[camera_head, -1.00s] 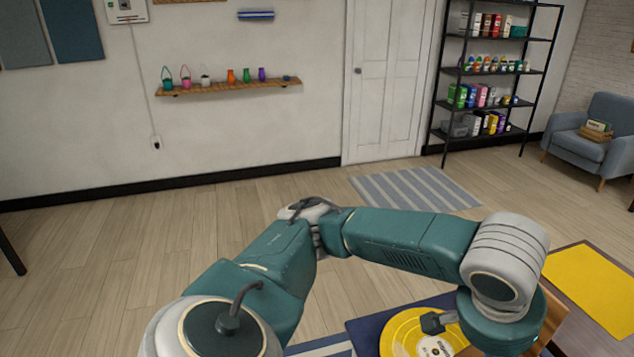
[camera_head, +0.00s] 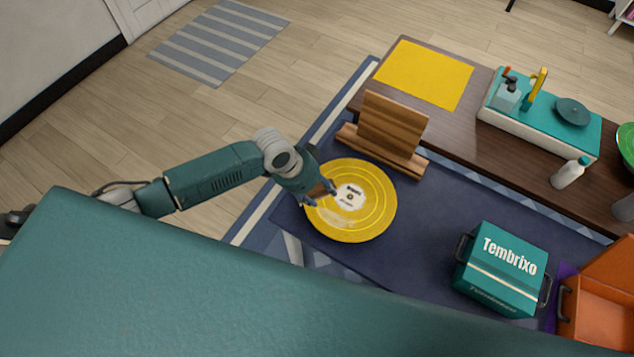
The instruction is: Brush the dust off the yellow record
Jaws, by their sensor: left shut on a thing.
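The yellow record (camera_head: 372,217) lies flat on the dark blue mat (camera_head: 440,215), with a white label in its middle. A pale, dusty patch shows on its lower left part. My left gripper (camera_head: 320,192) is over the record's upper left edge, shut on a small brown thing that looks like a brush; the fingers hide most of it. I cannot tell whether the brush touches the record. My right gripper is not in view.
A wooden rack (camera_head: 392,124) stands just behind the record. A teal box (camera_head: 502,268) and an open orange box (camera_head: 598,310) are at right.

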